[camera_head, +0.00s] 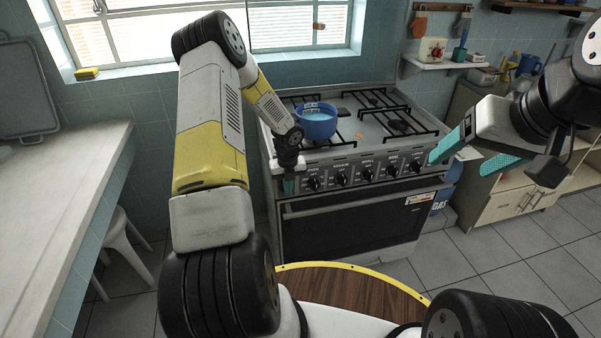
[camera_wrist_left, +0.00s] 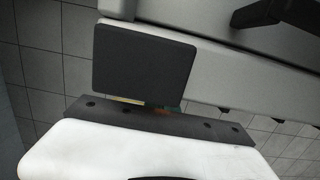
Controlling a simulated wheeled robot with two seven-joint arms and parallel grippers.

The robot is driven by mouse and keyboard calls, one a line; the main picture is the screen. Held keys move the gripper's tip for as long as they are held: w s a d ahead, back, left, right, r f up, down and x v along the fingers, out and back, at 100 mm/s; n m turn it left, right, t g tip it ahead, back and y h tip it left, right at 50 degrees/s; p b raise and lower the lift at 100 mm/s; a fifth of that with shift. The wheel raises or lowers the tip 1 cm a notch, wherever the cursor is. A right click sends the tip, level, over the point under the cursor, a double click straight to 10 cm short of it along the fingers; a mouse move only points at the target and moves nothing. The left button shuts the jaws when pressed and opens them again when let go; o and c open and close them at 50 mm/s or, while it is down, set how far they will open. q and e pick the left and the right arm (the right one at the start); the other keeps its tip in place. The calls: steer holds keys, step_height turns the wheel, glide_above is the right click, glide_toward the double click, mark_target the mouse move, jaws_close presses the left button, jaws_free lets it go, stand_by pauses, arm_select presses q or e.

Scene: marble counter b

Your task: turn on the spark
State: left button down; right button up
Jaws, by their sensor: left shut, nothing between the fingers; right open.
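The stove (camera_head: 356,163) stands against the tiled wall, with a row of several black knobs on its front panel. The knob labelled OVEN (camera_head: 313,184) is the leftmost one I can see. My left gripper (camera_head: 289,186) is shut and empty, pointing down at the left end of the panel, just left of that knob. Whether it touches the panel cannot be told, and it hides that end. My right gripper (camera_head: 474,154) is open and empty, right of the stove front.
A blue pot (camera_head: 318,122) sits on a left burner of the stove. The oven door (camera_head: 350,224) is closed below the panel. A pale counter (camera_head: 60,200) with a stool (camera_head: 128,240) below it is at the left. Wooden cabinets (camera_head: 520,200) stand at the right.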

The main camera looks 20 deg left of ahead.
arm_select(q)
steer(key=shift+r, duration=0.1)
steer(key=shift+r, duration=0.75)
steer(key=shift+d, duration=0.1)
